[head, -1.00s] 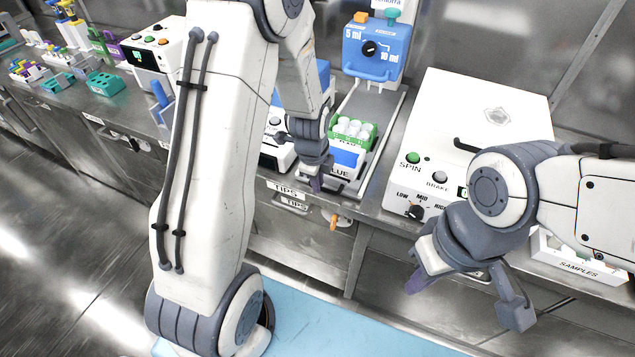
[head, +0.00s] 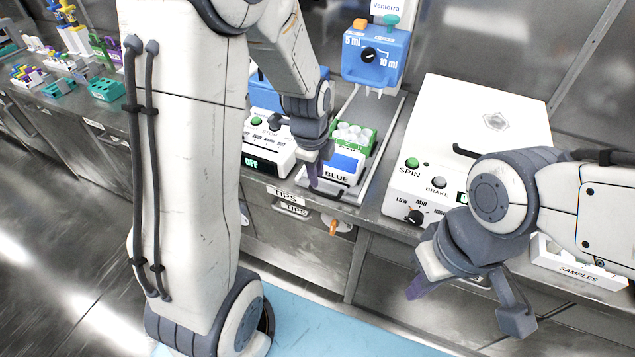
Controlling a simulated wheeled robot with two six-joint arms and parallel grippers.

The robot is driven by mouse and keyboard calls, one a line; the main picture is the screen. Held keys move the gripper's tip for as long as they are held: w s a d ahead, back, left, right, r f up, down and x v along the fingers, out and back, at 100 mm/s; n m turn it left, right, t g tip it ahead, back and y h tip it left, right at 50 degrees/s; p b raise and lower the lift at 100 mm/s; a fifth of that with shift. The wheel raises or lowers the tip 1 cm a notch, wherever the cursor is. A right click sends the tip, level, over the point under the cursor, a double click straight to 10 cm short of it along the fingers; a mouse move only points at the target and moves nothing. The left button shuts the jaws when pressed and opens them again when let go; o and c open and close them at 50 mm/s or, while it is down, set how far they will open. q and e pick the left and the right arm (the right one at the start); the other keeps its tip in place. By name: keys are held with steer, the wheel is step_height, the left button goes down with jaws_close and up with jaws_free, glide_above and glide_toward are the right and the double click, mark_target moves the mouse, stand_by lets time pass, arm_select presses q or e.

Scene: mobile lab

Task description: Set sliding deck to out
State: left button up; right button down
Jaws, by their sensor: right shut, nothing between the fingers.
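My left gripper (head: 314,180) points down at the deck's front left, by a dark handle (head: 325,192). I cannot tell whether it touches the handle or how far its jaws are apart.
A white centrifuge (head: 478,115) with knobs and buttons stands right of the rail. A white device (head: 267,150) showing "OFF" stands left of the deck. A samples box (head: 577,264) is at the right. Drawer fronts (head: 290,207) marked "TIPS" lie below the counter edge.

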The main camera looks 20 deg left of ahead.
arm_select(q)
steer(key=r, duration=0.3)
steer(key=shift+s, duration=0.25)
